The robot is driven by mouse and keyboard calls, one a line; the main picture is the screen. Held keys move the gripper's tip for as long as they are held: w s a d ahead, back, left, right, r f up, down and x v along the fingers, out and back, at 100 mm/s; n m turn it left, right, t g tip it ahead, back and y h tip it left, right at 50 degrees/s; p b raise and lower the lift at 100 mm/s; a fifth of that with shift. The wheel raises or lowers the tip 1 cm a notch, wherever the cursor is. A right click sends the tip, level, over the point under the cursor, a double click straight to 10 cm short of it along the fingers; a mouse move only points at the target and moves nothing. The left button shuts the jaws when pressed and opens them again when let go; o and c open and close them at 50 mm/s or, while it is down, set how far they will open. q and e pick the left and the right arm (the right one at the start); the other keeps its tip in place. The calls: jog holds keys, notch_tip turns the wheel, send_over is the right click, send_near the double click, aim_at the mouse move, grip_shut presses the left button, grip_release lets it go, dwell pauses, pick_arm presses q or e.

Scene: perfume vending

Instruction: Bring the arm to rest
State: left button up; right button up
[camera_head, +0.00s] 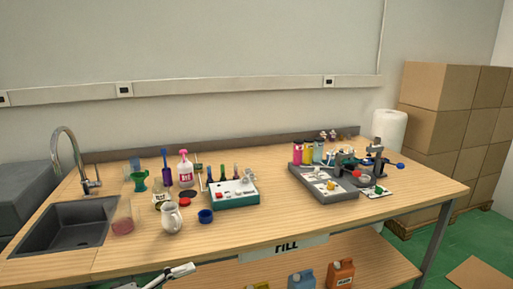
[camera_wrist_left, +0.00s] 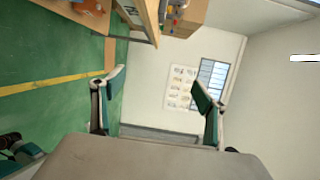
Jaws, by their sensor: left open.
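My left gripper (camera_wrist_left: 158,78) is open and empty in the left wrist view. My right gripper is not in view.
The table carries a sink (camera_head: 68,228), a glass jug (camera_head: 171,217), a pink-labelled bottle (camera_head: 185,172), a teal-sided control box (camera_head: 232,195) and a grey tray station (camera_head: 322,193). Several bottles stand on a lower shelf. Stacked cartons (camera_head: 440,130) stand at right.

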pick_arm(q)
jog(key=s+a+f+n+y, duration=0.1)
jog(key=s+f+n+y, duration=0.4)
jog(key=s+f+n, duration=0.4)
jog(key=s+a+f+n+t+y, duration=0.1)
jog(key=s+f+n+y, duration=0.5)
jog(key=s+f+n, duration=0.4)
notch_tip(320, 180, down, 6)
jog(key=n, duration=0.6)
jog(key=shift+a+f, duration=0.15)
jog(key=shift+f, duration=0.05)
